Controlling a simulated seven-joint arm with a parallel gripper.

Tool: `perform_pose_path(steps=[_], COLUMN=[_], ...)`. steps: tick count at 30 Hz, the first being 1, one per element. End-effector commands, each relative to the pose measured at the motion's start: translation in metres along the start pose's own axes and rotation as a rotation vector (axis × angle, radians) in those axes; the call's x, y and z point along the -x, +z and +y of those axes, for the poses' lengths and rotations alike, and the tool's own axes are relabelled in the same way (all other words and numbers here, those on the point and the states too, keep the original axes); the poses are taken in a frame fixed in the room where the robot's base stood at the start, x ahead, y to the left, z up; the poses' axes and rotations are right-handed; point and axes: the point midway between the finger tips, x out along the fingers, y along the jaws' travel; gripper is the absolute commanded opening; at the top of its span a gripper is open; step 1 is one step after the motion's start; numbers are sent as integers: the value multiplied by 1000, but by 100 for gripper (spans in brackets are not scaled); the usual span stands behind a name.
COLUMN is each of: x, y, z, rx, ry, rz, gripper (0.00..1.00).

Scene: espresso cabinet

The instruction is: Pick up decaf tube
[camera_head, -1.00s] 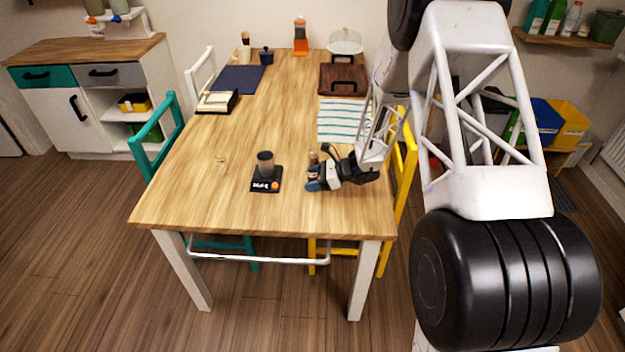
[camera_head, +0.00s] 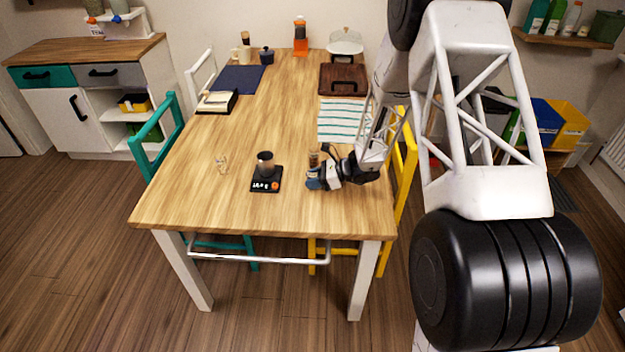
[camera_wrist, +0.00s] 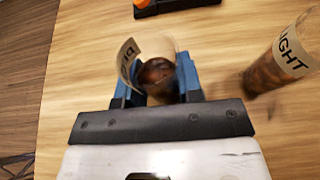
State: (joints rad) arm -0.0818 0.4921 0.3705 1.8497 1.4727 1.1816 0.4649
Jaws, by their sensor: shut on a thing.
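My gripper (camera_wrist: 158,76) has its blue fingers closed around a clear tube with dark brown contents, seen from above in the wrist view. This is the decaf tube (camera_wrist: 157,70); its curled label (camera_wrist: 129,62) shows only partly at the left finger, with a "D" legible. In the head view my gripper (camera_head: 315,179) is low over the table's right front, and the held tube is mostly hidden by the fingers. I cannot tell whether the tube touches the table.
A tube labelled "LIGHT" (camera_wrist: 283,62) stands just right of my gripper in the wrist view. A black scale (camera_head: 266,180) with a grey cup (camera_head: 265,163) is to the left in the head view. A small clear glass (camera_head: 221,164) stands farther left. The table (camera_head: 225,208) is clear in front.

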Motion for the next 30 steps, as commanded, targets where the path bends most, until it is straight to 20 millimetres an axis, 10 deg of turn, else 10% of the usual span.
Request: perform_pose_path(steps=[17, 30], x=[15, 37], y=[35, 31], z=[0, 76], rx=[2, -1], ry=[-1, -1], rz=[0, 0], gripper=[10, 10])
